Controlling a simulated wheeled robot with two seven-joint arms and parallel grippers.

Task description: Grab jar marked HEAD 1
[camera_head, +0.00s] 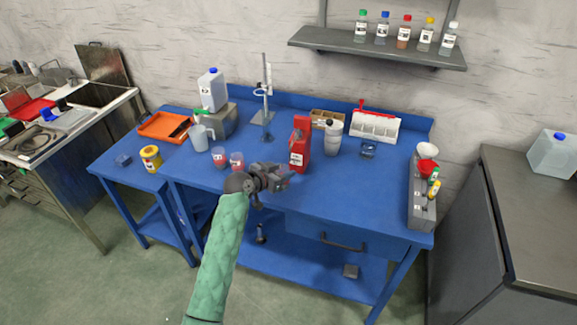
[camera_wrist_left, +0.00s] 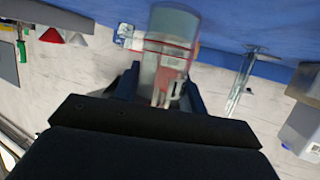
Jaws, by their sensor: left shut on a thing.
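My left gripper (camera_head: 282,178), on the green-sleeved arm, is over the front of the blue table, left of its drawer. In the left wrist view it is shut on a clear jar (camera_wrist_left: 172,45) with reddish contents or marking; the jar looks blurred and its label cannot be read. In the head view the gripper mostly hides the held jar. Two small jars with red contents, the left one (camera_head: 219,157) and the right one (camera_head: 237,161), stand on the table just behind and left of the gripper. No HEAD 1 marking is legible. My right gripper is not in view.
The table's front right (camera_head: 355,205) is clear.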

